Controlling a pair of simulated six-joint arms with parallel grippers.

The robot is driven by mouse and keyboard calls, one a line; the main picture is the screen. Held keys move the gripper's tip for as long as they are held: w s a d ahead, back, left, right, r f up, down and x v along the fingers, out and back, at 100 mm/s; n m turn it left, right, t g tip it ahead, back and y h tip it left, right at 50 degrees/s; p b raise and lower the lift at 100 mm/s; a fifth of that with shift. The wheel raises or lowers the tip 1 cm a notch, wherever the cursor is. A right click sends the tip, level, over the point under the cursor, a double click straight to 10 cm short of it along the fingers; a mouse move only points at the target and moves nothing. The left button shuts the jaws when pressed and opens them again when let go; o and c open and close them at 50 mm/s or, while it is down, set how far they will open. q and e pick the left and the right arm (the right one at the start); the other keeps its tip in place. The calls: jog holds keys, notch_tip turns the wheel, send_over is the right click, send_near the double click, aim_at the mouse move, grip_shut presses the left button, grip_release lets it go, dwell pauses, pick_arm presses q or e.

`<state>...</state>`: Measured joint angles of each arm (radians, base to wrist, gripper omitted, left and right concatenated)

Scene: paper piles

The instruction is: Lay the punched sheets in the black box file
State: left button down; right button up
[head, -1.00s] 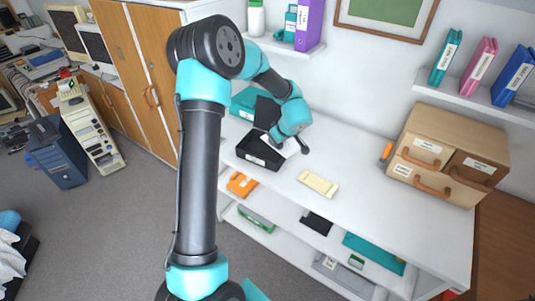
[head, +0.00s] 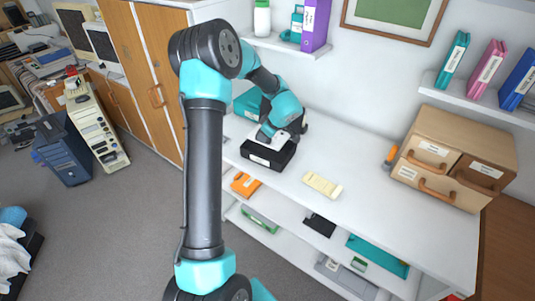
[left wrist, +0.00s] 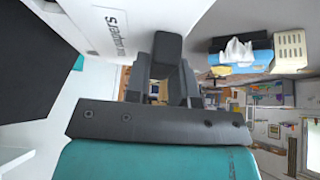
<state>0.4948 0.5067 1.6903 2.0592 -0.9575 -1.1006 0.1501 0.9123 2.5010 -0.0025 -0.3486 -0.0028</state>
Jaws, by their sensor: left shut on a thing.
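The black box file (head: 268,156) sits on the white bench with a pale label on its front. My left gripper (head: 290,132) is over the back of this box, dark against it. In the left wrist view, my left gripper (left wrist: 170,65) is shut at the edge of white sheets (left wrist: 105,15) bearing printed lettering. A white patch, seemingly those sheets, also shows behind the box in the head view (head: 253,138). The arm hides much of the box's inside and the lid. My right gripper is not in view.
A cream block (head: 322,186) lies right of the box. A teal box (head: 246,104) stands behind the arm. The bench between is clear.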

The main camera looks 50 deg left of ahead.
pick_arm(q)
jog(key=shift+f, duration=2.75)
jog(key=shift+f, duration=1.85)
jog(key=shift+f, duration=0.1)
jog(key=c, duration=1.3)
grip_release()
jog(key=shift+o, duration=0.2)
jog(key=v, duration=1.2)
